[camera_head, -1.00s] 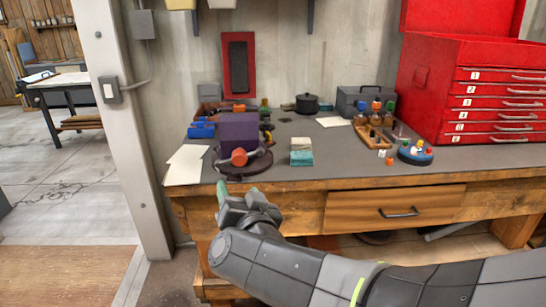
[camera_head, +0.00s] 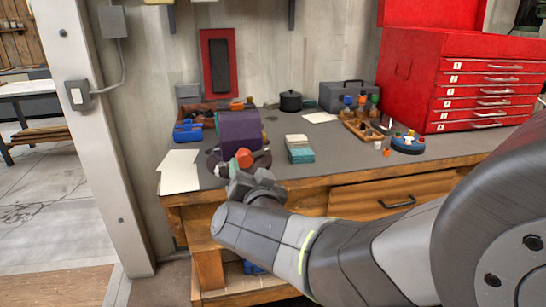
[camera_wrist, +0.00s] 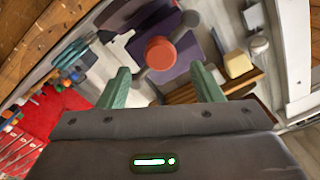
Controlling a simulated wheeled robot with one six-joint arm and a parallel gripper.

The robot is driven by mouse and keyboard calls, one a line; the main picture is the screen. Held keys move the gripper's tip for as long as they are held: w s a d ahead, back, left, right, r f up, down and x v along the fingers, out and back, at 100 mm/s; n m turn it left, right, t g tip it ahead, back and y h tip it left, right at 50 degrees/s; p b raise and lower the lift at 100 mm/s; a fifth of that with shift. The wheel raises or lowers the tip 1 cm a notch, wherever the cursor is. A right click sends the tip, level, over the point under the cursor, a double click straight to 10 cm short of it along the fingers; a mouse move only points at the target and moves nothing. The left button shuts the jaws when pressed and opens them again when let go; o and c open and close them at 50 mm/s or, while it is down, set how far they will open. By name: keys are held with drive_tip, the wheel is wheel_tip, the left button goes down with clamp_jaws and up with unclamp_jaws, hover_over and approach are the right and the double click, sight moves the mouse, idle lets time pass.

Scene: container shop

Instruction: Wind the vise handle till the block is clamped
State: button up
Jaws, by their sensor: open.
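The vise (camera_head: 238,130) is a purple body on a dark round base near the left front of the workbench. Its handle has an orange-red hub (camera_head: 244,157), which faces my gripper. In the wrist view the hub (camera_wrist: 160,53) shows with a grey bar and rounded ends in front of the purple vise (camera_wrist: 178,38). My gripper (camera_wrist: 162,80) is open, its two green fingers apart on either side of the hub's line, with no visible contact. In the head view my gripper (camera_head: 255,182) is just in front of the handle. I cannot make out the clamped block or the jaw gap.
A cream and teal stack (camera_head: 299,148) stands right of the vise. Blue items (camera_head: 188,131) lie behind left, white sheets (camera_head: 178,172) at the left edge. A wooden rack (camera_head: 362,130), a blue round tray (camera_head: 407,144) and a red tool chest (camera_head: 470,85) are further right.

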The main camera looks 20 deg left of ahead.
sight(246, 164)
drive_tip(key=x, duration=0.7)
drive_tip(key=shift+w+a+b, duration=0.1)
drive_tip(key=shift+b, duration=0.25)
drive_tip(key=c, duration=1)
drive_tip(key=m+b, duration=0.1)
drive_tip(key=b, duration=0.1)
drive_tip(key=m+b, duration=0.2)
drive_tip(key=shift+f+m, duration=0.25)
drive_tip(key=shift+m, duration=0.05)
drive_tip(key=m+b, duration=0.4)
drive_tip(key=m, duration=0.2)
drive_tip(key=m+b, duration=0.2)
drive_tip(key=m, duration=0.3)
drive_tip(key=shift+f+b, duration=0.1)
drive_tip(key=shift+b, duration=0.2)
drive_tip(key=m+b, duration=0.1)
drive_tip(key=m, duration=0.4)
drive_tip(key=shift+t+b, duration=0.3)
drive_tip(key=shift+b, duration=0.05)
